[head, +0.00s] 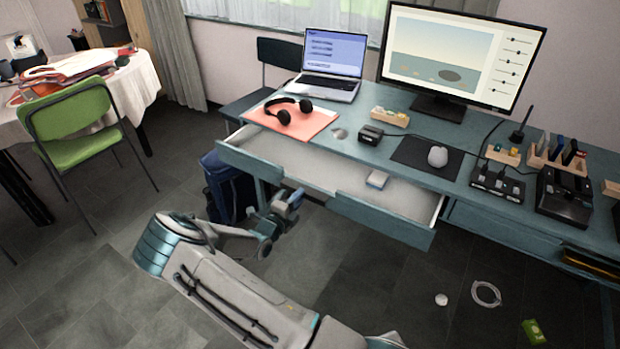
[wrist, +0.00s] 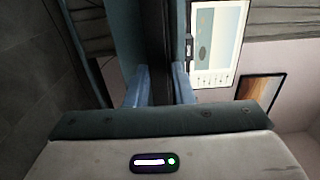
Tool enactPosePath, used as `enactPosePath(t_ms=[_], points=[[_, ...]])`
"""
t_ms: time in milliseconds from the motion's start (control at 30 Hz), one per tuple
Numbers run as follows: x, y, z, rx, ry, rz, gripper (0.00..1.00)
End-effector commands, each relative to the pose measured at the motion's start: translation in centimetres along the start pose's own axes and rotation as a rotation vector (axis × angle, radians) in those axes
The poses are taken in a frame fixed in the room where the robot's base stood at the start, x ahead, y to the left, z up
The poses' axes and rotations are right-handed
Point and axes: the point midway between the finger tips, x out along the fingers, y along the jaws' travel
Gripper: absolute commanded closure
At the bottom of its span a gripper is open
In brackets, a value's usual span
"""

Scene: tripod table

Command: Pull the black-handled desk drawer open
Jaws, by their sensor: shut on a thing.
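The teal desk drawer (head: 385,221) stands pulled out from under the desk top, its pale inside showing in the head view. In the head view the handle itself cannot be made out, as my gripper is beside that part of the front.
The desk (head: 350,143) carries a laptop (head: 331,62), headphones (head: 288,110), a monitor (head: 458,50) and a mouse (head: 438,157). A dark blue bag (head: 228,187) stands below the drawer's left end. A cable coil (head: 486,293) and a green box (head: 533,331) lie on the floor.

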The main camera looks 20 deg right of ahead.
Motion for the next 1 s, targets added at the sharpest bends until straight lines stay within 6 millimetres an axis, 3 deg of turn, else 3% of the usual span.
enactPosePath(t_ms=[100,400,633,1000], points=[[-3.4,0.1,-0.2,-0.003,0.001,0.012,1.00],[-9.3,0.4,-0.2,-0.003,0.003,0.012,1.00],[-11.5,0.5,-0.3,-0.003,0.004,0.013,1.00],[-12.0,0.7,-0.3,-0.003,0.006,0.013,1.00]])
